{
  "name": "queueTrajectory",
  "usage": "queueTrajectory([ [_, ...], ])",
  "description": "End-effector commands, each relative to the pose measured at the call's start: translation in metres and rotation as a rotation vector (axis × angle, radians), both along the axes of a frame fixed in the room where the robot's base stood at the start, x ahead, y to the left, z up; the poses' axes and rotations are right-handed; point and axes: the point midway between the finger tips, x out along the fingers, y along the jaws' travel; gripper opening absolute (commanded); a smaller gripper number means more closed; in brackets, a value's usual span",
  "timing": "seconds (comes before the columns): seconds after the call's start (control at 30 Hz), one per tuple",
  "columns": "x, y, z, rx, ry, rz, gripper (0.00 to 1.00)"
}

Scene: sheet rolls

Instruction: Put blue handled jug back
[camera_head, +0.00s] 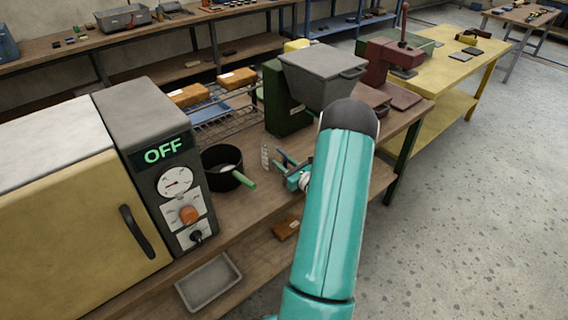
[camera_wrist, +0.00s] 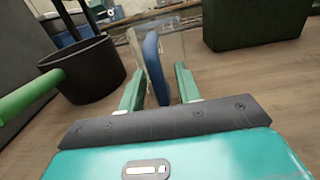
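The clear jug (camera_wrist: 174,48) stands on the wooden workbench. Its upright blue handle (camera_wrist: 154,67) faces my gripper. In the wrist view my gripper (camera_wrist: 159,82) is open, with one finger to each side of the handle and a visible gap on both sides. In the head view the jug (camera_head: 265,157) shows faintly with dark marks on its wall. My gripper (camera_head: 291,170) is low over the bench just right of it, partly hidden by my arm.
A black pot (camera_head: 222,166) with a green handle stands left of the jug; it also shows in the wrist view (camera_wrist: 92,75). A dark green machine with a grey hopper (camera_head: 318,75) stands behind. An oven marked OFF (camera_head: 165,152) is at left. A wire rack (camera_head: 225,122) holds orange-brown blocks.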

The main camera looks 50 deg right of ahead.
Motion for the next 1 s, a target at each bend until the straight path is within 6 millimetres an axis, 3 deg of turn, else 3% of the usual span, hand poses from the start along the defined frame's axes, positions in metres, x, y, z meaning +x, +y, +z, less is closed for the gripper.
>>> queueTrajectory([
  [0.27, 0.000, 0.000, 0.004, -0.001, 0.000, 0.000, 0.34],
  [0.37, -0.011, 0.001, 0.002, 0.001, 0.002, -0.003, 0.34],
  [0.8, -0.098, 0.019, 0.003, 0.001, 0.001, -0.004, 0.34],
  [1.0, -0.116, 0.023, 0.003, 0.000, 0.000, -0.001, 0.34],
])
